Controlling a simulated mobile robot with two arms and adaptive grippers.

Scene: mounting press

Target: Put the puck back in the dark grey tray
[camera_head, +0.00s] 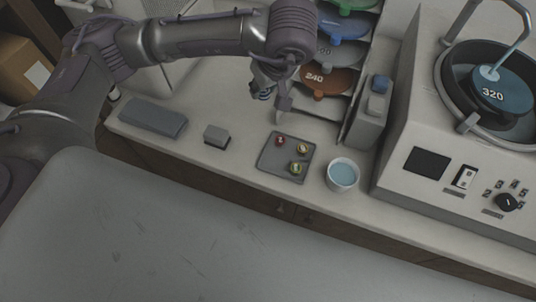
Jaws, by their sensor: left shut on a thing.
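The dark grey tray (268,165) lies on the white bench near its front edge. It holds a red puck (279,141), a yellow puck (303,148) and a green puck (296,168); its front-left part is bare. My left gripper (280,112) points down just behind the tray and above the bench. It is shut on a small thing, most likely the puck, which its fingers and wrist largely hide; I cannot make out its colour. My right gripper is not in view.
A white cup (342,187) of blue liquid stands right of the tray. A small grey block (216,135) and a long grey slab (152,118) lie to the left. A rack of coloured discs (327,80) stands behind, and a grinding machine (429,164) at the right.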

